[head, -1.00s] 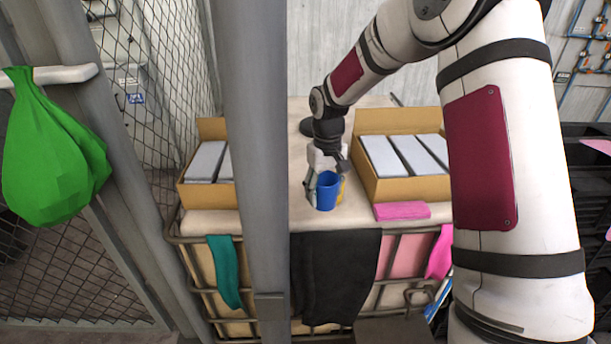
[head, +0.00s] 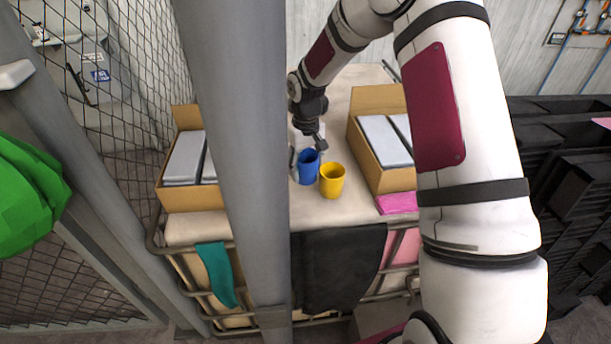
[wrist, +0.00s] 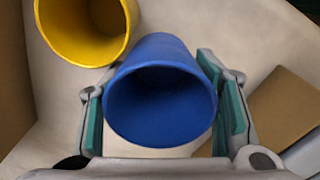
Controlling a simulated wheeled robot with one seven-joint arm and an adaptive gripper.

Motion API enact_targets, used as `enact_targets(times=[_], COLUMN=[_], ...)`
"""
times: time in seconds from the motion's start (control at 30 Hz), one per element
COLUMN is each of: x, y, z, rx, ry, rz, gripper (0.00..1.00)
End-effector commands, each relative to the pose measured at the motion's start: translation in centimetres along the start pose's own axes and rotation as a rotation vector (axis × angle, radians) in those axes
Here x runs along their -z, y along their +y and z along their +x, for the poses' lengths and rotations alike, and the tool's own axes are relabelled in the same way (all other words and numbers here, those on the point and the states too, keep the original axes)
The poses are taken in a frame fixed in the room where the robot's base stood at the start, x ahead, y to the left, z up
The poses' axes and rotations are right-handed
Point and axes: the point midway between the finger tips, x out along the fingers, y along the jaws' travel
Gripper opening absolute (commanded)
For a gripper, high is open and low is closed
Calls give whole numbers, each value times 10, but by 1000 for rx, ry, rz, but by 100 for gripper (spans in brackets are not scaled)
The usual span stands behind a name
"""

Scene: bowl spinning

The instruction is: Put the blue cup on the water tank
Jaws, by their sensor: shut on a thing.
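The blue cup (head: 308,167) is between the fingers of my gripper (head: 307,157), over the pale top of the water tank (head: 340,222). In the wrist view the cup (wrist: 160,105) has its open mouth facing the camera, with teal finger pads of my gripper (wrist: 162,112) on both sides. My gripper is shut on it. I cannot tell whether the cup's base touches the tank top. A yellow cup (head: 332,180) stands on the tank top just right of the blue cup; it also shows at the upper left of the wrist view (wrist: 84,30).
Cardboard boxes with grey contents stand right (head: 364,160) and left (head: 190,200) on the tank top. A grey post (head: 240,150) crosses in front. Black, teal and pink cloths lie at the front edge. A green bag (head: 25,195) hangs at the left.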

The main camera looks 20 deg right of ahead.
Motion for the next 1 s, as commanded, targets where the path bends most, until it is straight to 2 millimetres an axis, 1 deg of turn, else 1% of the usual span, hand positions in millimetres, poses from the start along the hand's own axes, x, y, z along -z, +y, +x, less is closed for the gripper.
enact_targets(times=[0.17, 0.4, 0.8, 0.83, 0.9, 1.0], x=[0, 0, 1, 0, 0, 0], y=[0, 0, 0, 0, 0, 0], z=[10, 39, 45, 44, 44, 44], rx=[0, 0, -1, 0, 0, 0], ry=[-1, 0, 1, 1, 1, 1], rz=[0, 0, 0, 1, 1, 1], gripper=[21, 21, 21, 62, 75, 75])
